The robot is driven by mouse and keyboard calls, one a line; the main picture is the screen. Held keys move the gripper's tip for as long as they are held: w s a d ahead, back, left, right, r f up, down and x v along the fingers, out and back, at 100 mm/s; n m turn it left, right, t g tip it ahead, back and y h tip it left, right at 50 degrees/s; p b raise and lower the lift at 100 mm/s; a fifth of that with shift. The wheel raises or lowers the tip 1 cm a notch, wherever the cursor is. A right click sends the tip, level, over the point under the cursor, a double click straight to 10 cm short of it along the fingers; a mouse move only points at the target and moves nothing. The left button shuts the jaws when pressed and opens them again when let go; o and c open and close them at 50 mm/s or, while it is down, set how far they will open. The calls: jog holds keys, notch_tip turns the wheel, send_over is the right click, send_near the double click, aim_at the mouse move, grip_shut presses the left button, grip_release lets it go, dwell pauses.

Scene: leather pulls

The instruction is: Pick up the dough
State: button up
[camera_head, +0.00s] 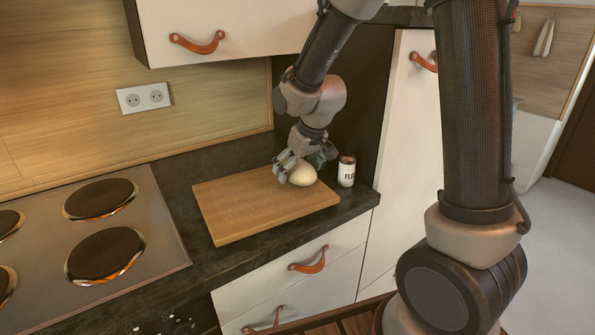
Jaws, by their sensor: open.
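The dough (303,175) is a pale, rounded lump at the right end of the wooden cutting board (245,212). My gripper (296,170) reaches down from above and is open, its fingers right at the dough. One finger shows at the left side of the dough. The far side of the dough and the other finger are partly hidden, so I cannot tell whether the fingers touch it.
A small white can (346,171) with dark lettering stands just right of the board. The stove (128,275) with dark hotplates lies to the left. An upper cabinet (228,30) hangs above the counter. Drawers with leather pulls (309,261) are below.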

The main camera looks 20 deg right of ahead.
jog(key=c, duration=1.4)
